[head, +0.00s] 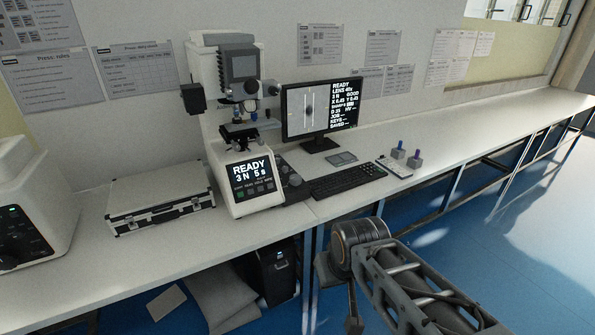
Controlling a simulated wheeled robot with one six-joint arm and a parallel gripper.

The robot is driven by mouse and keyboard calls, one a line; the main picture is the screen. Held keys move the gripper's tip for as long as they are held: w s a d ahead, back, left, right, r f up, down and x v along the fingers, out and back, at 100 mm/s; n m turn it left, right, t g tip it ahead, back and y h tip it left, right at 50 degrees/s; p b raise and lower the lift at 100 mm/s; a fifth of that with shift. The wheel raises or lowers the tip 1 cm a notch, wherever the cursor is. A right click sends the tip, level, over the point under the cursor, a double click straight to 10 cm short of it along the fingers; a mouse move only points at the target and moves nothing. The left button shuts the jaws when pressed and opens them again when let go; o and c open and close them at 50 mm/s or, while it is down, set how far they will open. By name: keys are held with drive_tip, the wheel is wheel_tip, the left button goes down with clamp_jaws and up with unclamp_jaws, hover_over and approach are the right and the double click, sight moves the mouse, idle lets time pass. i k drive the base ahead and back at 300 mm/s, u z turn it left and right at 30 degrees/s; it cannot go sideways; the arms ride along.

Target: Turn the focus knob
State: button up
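A white and grey hardness tester (225,110) stands on the bench left of the middle in the head view. Its front panel (250,172) reads READY, 3 N, 5 s. A dark round knob (294,181) sits low at the right of its base. Small dark knobs also show near the tester's head; I cannot tell which knob is the focus knob. My arm reaches in from the lower right. My gripper (354,322) appears to hang down in front of the bench, apart from the tester. Its fingers are too small and dark to read.
A silver case (160,197) and a white machine (30,205) stand left. The bench (480,125) is clear farther right.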

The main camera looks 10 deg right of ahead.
sight(296, 180)
drive_tip(key=z, duration=0.3)
drive_tip(key=i, duration=0.8)
drive_tip(key=u, duration=0.5)
drive_tip(key=i, duration=0.6)
drive_tip(key=u, duration=0.55)
